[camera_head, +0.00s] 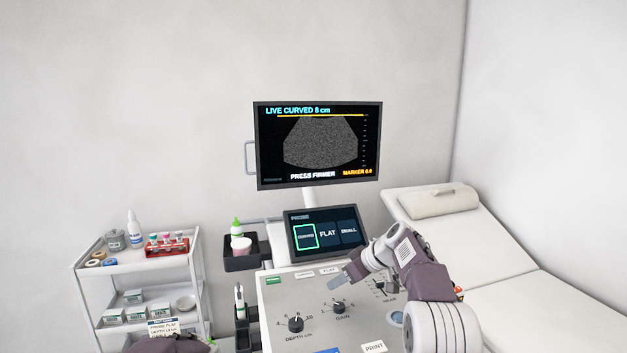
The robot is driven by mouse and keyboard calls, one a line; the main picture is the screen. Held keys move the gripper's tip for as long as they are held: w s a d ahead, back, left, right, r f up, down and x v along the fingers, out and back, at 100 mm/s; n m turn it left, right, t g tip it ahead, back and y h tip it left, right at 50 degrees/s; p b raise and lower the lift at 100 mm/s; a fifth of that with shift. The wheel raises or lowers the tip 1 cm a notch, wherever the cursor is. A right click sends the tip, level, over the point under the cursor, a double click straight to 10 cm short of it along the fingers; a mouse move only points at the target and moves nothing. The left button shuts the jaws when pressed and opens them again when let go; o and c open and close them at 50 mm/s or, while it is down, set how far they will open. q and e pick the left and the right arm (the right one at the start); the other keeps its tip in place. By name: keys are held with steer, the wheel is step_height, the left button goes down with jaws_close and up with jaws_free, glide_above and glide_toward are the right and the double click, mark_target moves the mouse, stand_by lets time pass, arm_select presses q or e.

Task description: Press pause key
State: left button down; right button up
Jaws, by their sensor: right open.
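The ultrasound console's grey control panel (270,312) is at the bottom centre, tilted toward me. A blue key (327,351) is cut off by the bottom edge; its label cannot be read, so I cannot tell if it is the pause key. A white PRINT key (374,347) is to its right. My right gripper (342,279) is open and empty over the panel's far part, near the GAIN knob (339,307) and beyond both keys. The monitor (318,183) reads LIVE CURVED 8 cm and PRESS FIRMER. My left gripper does not show.
A DEPTH knob (296,323) stands on the panel's left. A touch screen (324,256) with CURVED outlined is behind the panel. A white cart (150,264) with supplies is at left, an exam couch (520,262) at right.

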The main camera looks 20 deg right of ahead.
steer(key=shift+c, duration=0.3)
